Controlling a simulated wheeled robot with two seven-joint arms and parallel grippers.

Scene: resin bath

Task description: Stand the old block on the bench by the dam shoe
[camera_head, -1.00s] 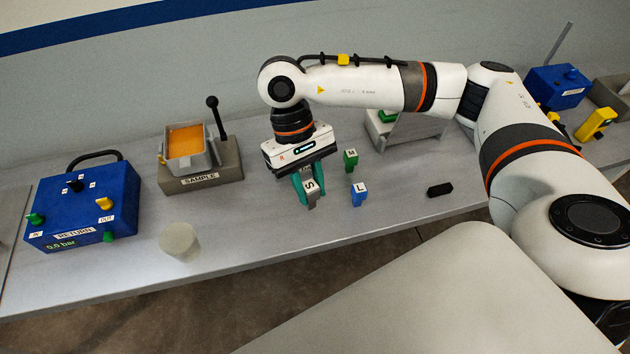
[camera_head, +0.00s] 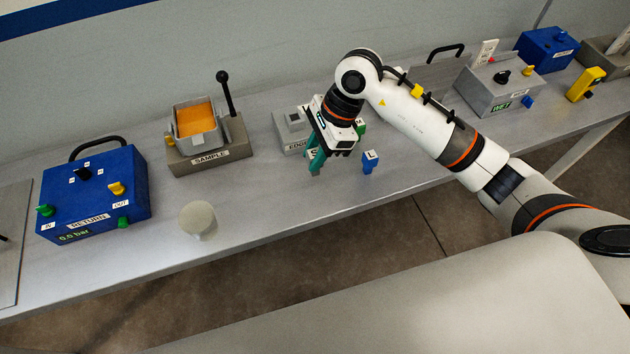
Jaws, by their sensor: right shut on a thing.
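The fingers and wrist cover most of the block. It is low over the bench; I cannot tell whether its foot touches the top. A grey fixture labelled EDGE (camera_head: 291,122) stands just behind the gripper, partly hidden by it; I cannot tell if this is the dam shoe. A blue block marked L (camera_head: 369,163) stands to the right. A green block (camera_head: 361,127) shows partly behind the wrist. My left gripper is out of view.
On the bench (camera_head: 270,205), a SAMPLE unit (camera_head: 210,158) with an orange-filled cup and a blue RETURN box (camera_head: 95,195) stand left. A pale round piece (camera_head: 197,219) lies near the front edge. A grey WET box (camera_head: 497,88) and a yellow device (camera_head: 586,84) stand right.

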